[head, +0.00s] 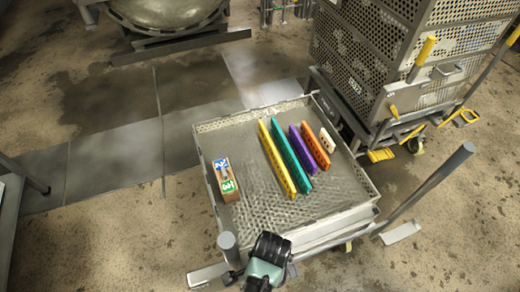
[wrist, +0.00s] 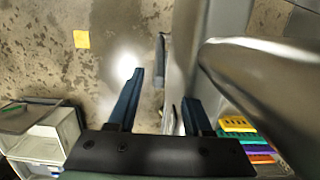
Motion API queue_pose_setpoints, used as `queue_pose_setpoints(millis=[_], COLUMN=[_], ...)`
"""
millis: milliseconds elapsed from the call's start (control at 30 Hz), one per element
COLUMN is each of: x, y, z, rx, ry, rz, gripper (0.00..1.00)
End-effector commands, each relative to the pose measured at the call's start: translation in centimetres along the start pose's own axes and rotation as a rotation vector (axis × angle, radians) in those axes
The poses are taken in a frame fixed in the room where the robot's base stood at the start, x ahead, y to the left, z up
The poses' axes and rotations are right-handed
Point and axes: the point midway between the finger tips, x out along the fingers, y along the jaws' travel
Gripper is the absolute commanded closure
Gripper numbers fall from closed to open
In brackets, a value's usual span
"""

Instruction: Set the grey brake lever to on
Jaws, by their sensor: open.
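A flat grey lever plate (head: 207,275) juts out low by the post at the near left corner of the tray cart. A similar grey plate (head: 402,232) is at the near right corner. I cannot tell from the marks which setting either has. In the wrist view a narrow dark grey piece (wrist: 160,60), perhaps the lever edge-on, shows beyond and between the fingers. My gripper (wrist: 163,88) is open with nothing between its fingers. In the head view, my dark wrist (head: 268,262) is beside the near left post; the fingertips are hidden.
The left grey post (head: 229,250) is close to my gripper and looms large in the wrist view (wrist: 255,75). A caged cart (head: 365,75) with yellow levers stands behind right.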

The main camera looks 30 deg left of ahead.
Motion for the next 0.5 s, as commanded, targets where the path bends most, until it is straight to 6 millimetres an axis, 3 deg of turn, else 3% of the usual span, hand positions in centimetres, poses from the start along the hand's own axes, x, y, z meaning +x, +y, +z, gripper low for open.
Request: queue_pose_setpoints(millis=[200,500], x=[-4.7,-7.2], y=[-0.1,0.0], z=[-0.1,0.0], rx=[-0.002,-0.002], ry=[0.004,0.001], rz=[-0.002,0.000], gripper=[0.50,0.50])
